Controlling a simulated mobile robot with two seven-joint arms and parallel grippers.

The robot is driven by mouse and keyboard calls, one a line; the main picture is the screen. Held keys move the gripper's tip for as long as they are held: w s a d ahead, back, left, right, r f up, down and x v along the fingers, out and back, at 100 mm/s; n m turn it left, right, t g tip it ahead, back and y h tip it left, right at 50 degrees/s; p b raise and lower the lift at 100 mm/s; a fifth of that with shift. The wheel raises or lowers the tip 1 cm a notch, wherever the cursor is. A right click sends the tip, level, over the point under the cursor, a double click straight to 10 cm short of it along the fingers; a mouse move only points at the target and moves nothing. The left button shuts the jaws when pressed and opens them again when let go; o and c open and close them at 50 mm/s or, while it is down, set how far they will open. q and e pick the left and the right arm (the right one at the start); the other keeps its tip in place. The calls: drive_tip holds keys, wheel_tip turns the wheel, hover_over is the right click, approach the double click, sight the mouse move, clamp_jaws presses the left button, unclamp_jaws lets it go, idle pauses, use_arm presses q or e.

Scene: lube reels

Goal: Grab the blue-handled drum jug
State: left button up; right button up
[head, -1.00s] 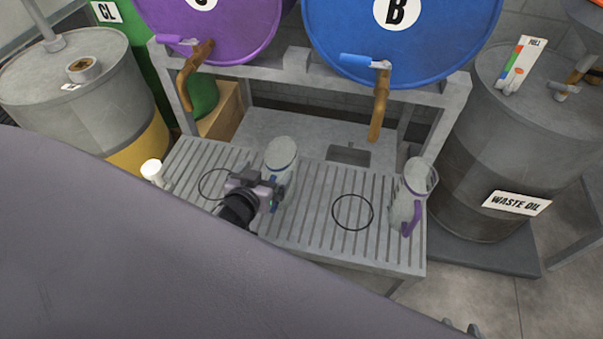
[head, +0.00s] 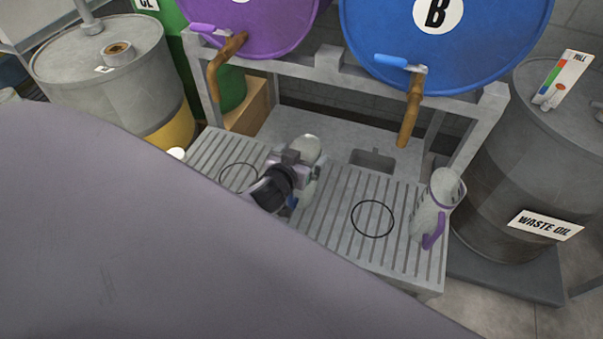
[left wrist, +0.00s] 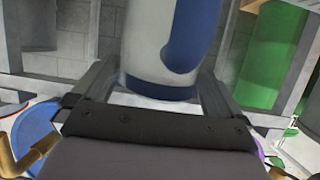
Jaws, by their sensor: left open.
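The blue-handled drum jug (head: 306,148) stands on the slatted grey bench, mostly hidden behind my left gripper (head: 292,168). In the left wrist view the pale grey jug body (left wrist: 147,40) shows a blue handle (left wrist: 193,35) and a blue band near its end. My left gripper (left wrist: 155,85) is open there, with one finger on each side of the jug. I cannot tell whether the fingers touch it. My right gripper is not in view.
A purple-handled jug (head: 436,205) stands at the bench's right end, beside a black ring mark (head: 372,219). Brown taps from the purple drum (head: 265,25) and blue drum (head: 450,50) hang over the bench (head: 335,205). A waste oil drum (head: 500,190) stands right.

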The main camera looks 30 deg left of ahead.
use_arm(q)
drive_tip(key=c, duration=1.3)
drive_tip(key=shift+r, duration=0.1)
drive_tip(key=shift+c, duration=0.2)
